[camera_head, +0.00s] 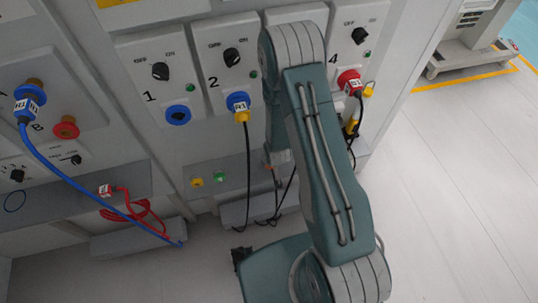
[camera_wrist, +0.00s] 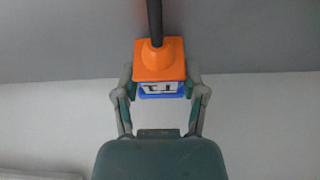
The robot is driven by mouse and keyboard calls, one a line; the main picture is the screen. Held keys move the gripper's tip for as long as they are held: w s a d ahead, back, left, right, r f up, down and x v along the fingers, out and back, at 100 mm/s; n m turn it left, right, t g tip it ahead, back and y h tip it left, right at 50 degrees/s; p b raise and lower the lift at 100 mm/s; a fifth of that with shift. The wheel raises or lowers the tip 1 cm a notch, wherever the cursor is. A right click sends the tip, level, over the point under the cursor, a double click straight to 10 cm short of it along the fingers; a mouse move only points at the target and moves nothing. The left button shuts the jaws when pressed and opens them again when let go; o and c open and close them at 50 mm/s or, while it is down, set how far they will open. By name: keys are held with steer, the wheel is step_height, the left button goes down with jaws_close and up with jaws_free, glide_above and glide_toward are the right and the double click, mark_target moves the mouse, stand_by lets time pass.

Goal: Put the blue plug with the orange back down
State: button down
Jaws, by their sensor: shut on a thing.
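The blue plug with the orange back (camera_wrist: 158,62) is in my gripper (camera_wrist: 160,88) in the wrist view. The two fingers close on its sides, around the blue part. The orange back faces up in that picture, and a dark cable runs from it out of the top edge. A white label with dark marks, hard to read, is on the blue part. In the head view, my arm hides most of my gripper and I cannot make out the plug clearly.
In the head view, a panel has numbered stations with switches. Station 1 has an empty-looking blue socket (camera_head: 178,115). Station 2 holds a blue plug with a yellow back (camera_head: 239,105). Station 4 holds a red plug (camera_head: 350,83). A red cable (camera_head: 130,212) lies coiled on a lower ledge.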

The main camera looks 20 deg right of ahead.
steer(key=shift+a+f, duration=0.15)
steer(key=shift+a, duration=0.05)
steer(key=shift+c, duration=0.8)
jaws_free()
steer(key=w+r+v, duration=0.1)
steer(key=w+v, duration=0.2)
steer(key=v, duration=1.3)
steer(key=w+r+v, duration=0.2)
steer(key=w+v, duration=0.1)
steer(key=v, duration=1.3)
steer(key=s+r, duration=1.2)
steer(key=s, duration=0.1)
steer(key=shift+s+d+r+t, duration=0.35)
steer(key=shift+t, duration=0.05)
